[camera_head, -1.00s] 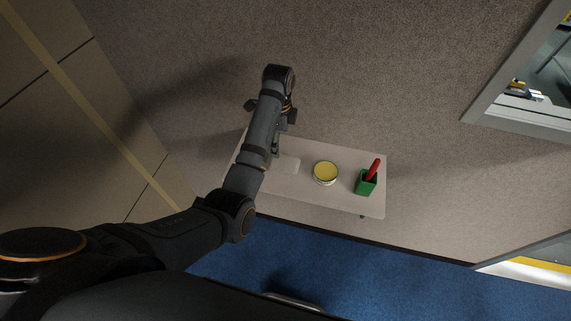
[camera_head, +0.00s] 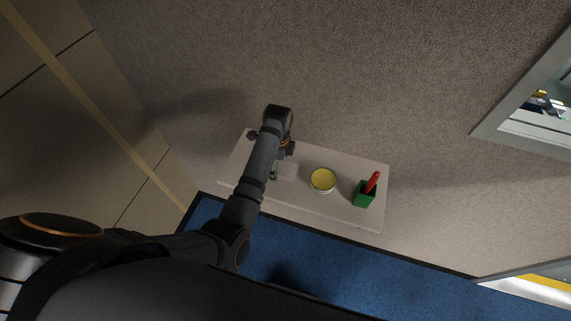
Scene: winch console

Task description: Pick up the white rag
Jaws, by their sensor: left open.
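The white rag (camera_head: 289,171) lies flat on a pale shelf (camera_head: 338,210), to the left of the middle. It is partly hidden behind my left arm. My left gripper (camera_head: 274,174) is open and points down at the rag's left part. The forearm covers most of the gripper, and I cannot tell whether the fingers touch the rag. My right gripper is not in view.
A round tin with a yellow top (camera_head: 323,180) stands on the shelf to the right of the rag. Farther right is a green holder (camera_head: 363,196) with a red-handled thing (camera_head: 373,181) in it. Blue floor (camera_head: 330,262) lies below the shelf.

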